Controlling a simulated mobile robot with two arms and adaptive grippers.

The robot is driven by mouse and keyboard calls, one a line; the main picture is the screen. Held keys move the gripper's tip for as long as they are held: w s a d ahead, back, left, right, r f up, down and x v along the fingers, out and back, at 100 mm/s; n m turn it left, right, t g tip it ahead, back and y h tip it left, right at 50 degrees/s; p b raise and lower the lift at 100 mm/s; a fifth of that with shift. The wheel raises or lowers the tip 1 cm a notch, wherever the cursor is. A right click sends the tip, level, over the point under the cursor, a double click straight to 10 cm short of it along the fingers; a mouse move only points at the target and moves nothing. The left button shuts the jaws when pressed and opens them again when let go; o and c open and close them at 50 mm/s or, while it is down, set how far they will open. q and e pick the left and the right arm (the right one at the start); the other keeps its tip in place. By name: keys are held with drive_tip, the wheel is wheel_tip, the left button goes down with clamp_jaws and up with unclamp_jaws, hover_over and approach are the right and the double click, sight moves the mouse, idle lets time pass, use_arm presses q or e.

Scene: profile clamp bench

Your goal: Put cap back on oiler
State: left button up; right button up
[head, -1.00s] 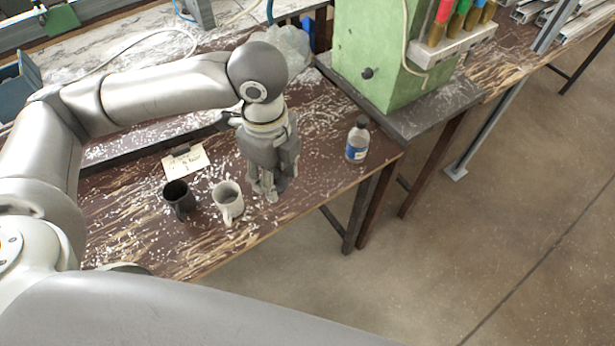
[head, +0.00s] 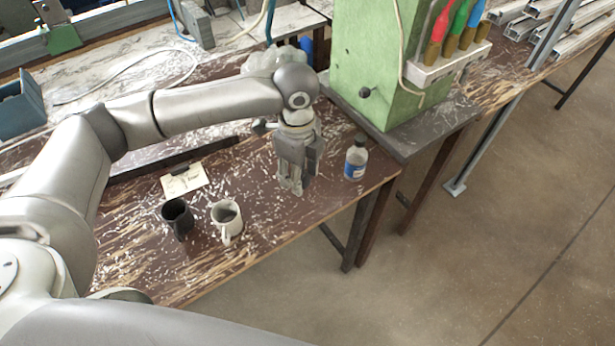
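A small clear bottle with a blue-and-white label (head: 355,162), which looks like the oiler, stands upright near the right end of the brown bench. Its top is dark grey; I cannot tell whether that is a cap or a bare neck. I make out no separate loose cap. My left gripper (head: 291,189) points down over the bench, just left of the bottle and apart from it. Its fingertips look close together, but whether they are shut or hold something small is too small to tell. My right gripper is not in view.
A black mug (head: 177,219) and a white mug (head: 227,222) stand at the bench's front left. A written card (head: 184,181) lies behind them. A green machine (head: 375,65) stands behind the bottle. A blue bin (head: 20,105) is far left. The bench's front edge is close.

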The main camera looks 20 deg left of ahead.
sight(306, 173)
use_arm(q)
drive_tip(key=w+f, duration=0.2)
drive_tip(key=f, duration=0.1)
drive_tip(key=w+f, duration=0.1)
drive_tip(key=shift+w+d+f, duration=0.2)
drive_tip(key=shift+d, duration=0.05)
drive_tip(key=f+p, duration=0.2)
drive_tip(key=shift+w+f+p, duration=0.25)
drive_tip(key=shift+w+p, duration=0.05)
drive_tip(key=shift+f, duration=0.5)
drive_tip(key=shift+f, duration=0.2)
drive_tip(key=o, duration=0.8)
drive_tip(key=shift+c, duration=0.2)
